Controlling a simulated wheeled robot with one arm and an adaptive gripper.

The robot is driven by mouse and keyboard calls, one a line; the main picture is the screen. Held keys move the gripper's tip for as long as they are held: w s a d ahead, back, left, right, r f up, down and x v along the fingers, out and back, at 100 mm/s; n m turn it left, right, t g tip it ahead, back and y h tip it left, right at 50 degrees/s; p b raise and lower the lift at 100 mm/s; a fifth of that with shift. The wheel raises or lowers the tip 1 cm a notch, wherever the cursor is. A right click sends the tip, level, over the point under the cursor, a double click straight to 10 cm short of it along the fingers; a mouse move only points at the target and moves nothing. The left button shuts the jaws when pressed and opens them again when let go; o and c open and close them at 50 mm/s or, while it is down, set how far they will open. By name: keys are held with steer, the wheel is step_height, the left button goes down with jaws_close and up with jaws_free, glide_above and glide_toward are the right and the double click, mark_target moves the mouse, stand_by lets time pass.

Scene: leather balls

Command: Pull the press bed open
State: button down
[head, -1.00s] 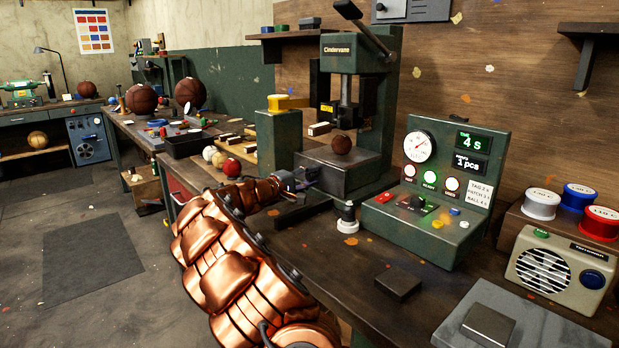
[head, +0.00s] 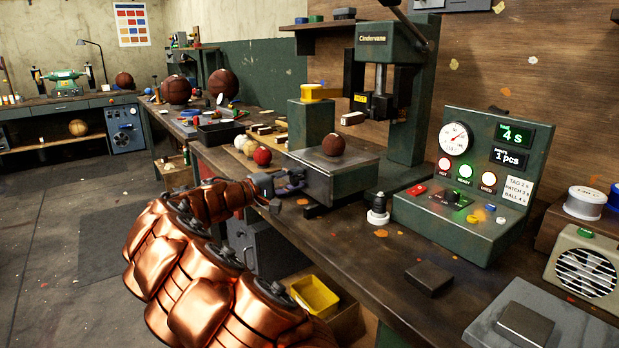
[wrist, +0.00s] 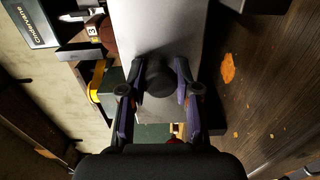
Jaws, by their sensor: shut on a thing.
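The press (head: 408,100) is green, with a lever on top. Its grey press bed (head: 328,182) is slid out toward the bench's front edge, clear of the press head. A brown leather ball (head: 333,145) sits on top of the bed. My gripper (head: 284,182) is at the bed's front face. In the wrist view my gripper (wrist: 158,85) has its purple-sided fingers on either side of a dark round knob (wrist: 158,74) on the bed's front, shut on it. The bed's pale surface (wrist: 168,25) also shows there.
A green control box (head: 462,190) with a gauge, lamps and displays stands right of the press. A black and white stamp-like piece (head: 378,208) stands between them. Small balls (head: 262,156) lie left of the bed. A yellow bin (head: 315,297) is below the bench.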

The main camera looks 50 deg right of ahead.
steer(key=shift+v, duration=0.95)
steer(key=c, duration=0.8)
jaws_free()
steer(key=v, duration=1.2)
